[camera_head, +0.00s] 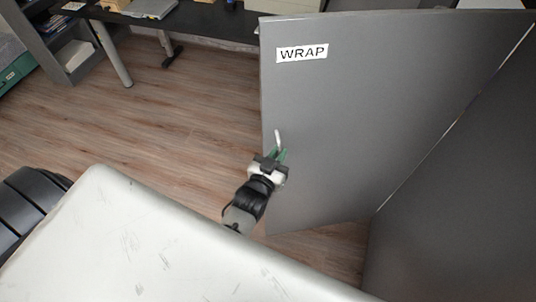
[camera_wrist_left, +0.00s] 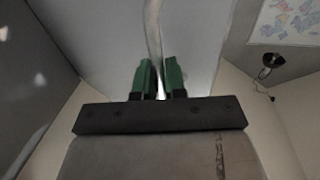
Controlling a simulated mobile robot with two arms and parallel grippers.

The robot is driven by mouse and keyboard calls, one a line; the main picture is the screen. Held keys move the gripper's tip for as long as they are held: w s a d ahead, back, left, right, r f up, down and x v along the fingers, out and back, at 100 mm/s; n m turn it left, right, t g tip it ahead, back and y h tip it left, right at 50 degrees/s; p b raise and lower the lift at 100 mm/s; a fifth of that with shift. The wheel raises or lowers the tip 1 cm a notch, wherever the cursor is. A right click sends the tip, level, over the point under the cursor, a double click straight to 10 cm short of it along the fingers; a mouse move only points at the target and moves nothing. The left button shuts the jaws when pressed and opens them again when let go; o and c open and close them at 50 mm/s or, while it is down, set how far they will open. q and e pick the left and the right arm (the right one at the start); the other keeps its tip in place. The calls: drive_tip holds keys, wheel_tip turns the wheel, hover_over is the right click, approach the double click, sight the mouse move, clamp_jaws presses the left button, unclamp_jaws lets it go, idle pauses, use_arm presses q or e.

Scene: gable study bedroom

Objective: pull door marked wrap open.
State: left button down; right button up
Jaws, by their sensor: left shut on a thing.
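The grey door (camera_head: 370,110) carries a white label reading WRAP (camera_head: 302,53) near its upper left corner. It stands swung out at an angle from the grey cabinet (camera_head: 460,200) at the right. A pale vertical bar handle (camera_head: 278,138) sits near its left edge. My left gripper (camera_head: 280,155), with green fingertips, is at the handle and shut on it. In the left wrist view the handle (camera_wrist_left: 153,35) runs down between the green fingers (camera_wrist_left: 160,78). My right gripper is not in view.
A dark desk (camera_head: 200,22) with metal legs stands at the back. A shelf unit (camera_head: 70,60) is at the far left. The wooden floor (camera_head: 170,120) left of the door is clear. In the left wrist view a dark lamp-like fixture (camera_wrist_left: 272,61) is at the right.

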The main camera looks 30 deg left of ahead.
use_arm(q)
drive_tip(key=shift+s+d+r, duration=0.15)
drive_tip(key=shift+s+d, duration=0.05)
drive_tip(key=shift+d, duration=0.1)
drive_tip(key=c, duration=1.3)
unclamp_jaws()
drive_tip(key=shift+o, duration=0.4)
drive_tip(key=s+b, duration=0.2)
drive_tip(key=s, duration=0.8)
drive_tip(key=shift+s, duration=0.35)
